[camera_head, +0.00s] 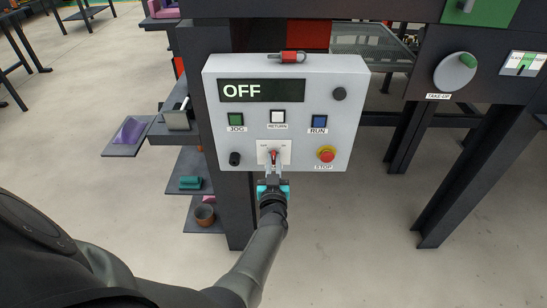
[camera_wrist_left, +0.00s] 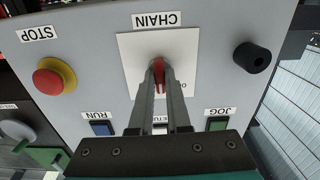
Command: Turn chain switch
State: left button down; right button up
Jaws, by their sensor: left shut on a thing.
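The chain switch (camera_head: 273,154) is a red handle on a white plate, low in the middle of the grey control box (camera_head: 345,90). In the left wrist view, which is upside down, the red handle (camera_wrist_left: 161,66) sits under the CHAIN label. My left gripper (camera_head: 273,168) reaches up from below, its two fingers shut on the handle from both sides. The fingers hide part of the handle and plate lettering; the handle looks roughly upright. The box display (camera_head: 261,91) reads OFF. My right gripper is not in view.
The green JOG (camera_head: 236,120), white RETURN (camera_head: 277,117) and blue RUN (camera_head: 319,122) buttons sit above the switch. A red STOP button (camera_head: 326,154) is to its right and a black knob (camera_head: 235,158) to its left. Shelves (camera_head: 190,183) stand left below.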

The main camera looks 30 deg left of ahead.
pick_arm(q)
jog(key=m+p, duration=0.1)
jog(key=m, duration=0.3)
jog(key=shift+r+m, duration=0.1)
jog(key=shift+m, duration=2.5)
jog(key=shift+p, duration=0.3)
jog(key=c, duration=0.9)
grip_release()
